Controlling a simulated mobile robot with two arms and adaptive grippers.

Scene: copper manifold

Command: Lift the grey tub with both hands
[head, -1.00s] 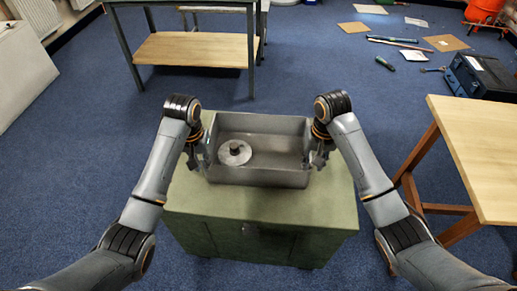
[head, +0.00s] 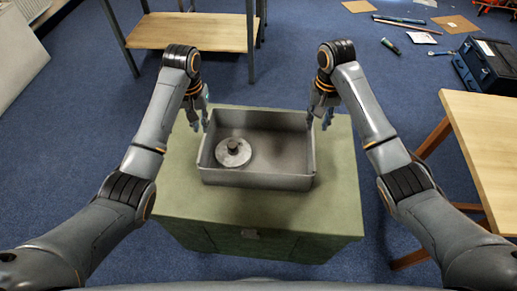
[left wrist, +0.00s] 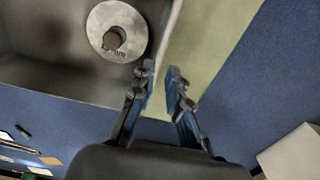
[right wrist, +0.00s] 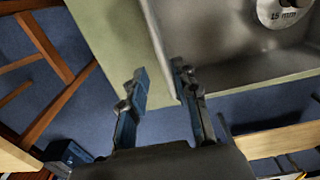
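The grey tub (head: 260,180) is an open rectangular box standing level on the green cabinet. A round grey disc with a central knob (head: 233,152) lies inside it at the left. My left gripper (head: 202,124) is at the tub's left side near its far corner. In the left wrist view its open fingers (left wrist: 160,85) lie either side of the tub's rim line. My right gripper (head: 320,121) is at the right side near the far corner. In the right wrist view its open fingers (right wrist: 160,80) also lie either side of the rim line. I cannot tell whether the fingers touch the walls.
The green cabinet top (head: 182,195) has bare room around the tub. A wooden table (head: 485,140) stands at the right. A shelved bench (head: 190,32) stands behind. A dark toolbox (head: 487,65) and loose tools lie on the blue floor at the upper right.

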